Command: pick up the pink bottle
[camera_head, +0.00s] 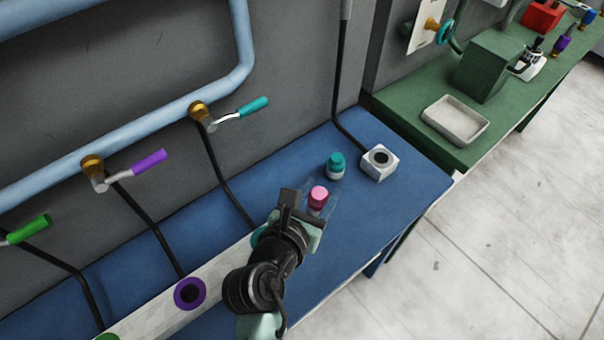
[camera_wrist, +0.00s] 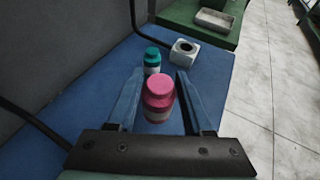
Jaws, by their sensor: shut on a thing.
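The pink bottle (camera_head: 318,193) has a pink cap and is upright over the blue bench, just in front of a teal-capped bottle. In the wrist view the pink bottle (camera_wrist: 159,96) is between the two fingers of my gripper (camera_wrist: 157,103). My gripper (camera_head: 315,208) is shut on the pink bottle. The lower part of the bottle is partly hidden in the head view. I cannot tell whether its base touches the bench.
The teal-capped bottle (camera_head: 336,163) stands close behind. A white block with a dark round hole (camera_head: 380,162) is to its right on the blue bench (camera_head: 420,185). A green bench with a grey tray (camera_head: 455,119) lies beyond. Pipes with handled valves line the wall.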

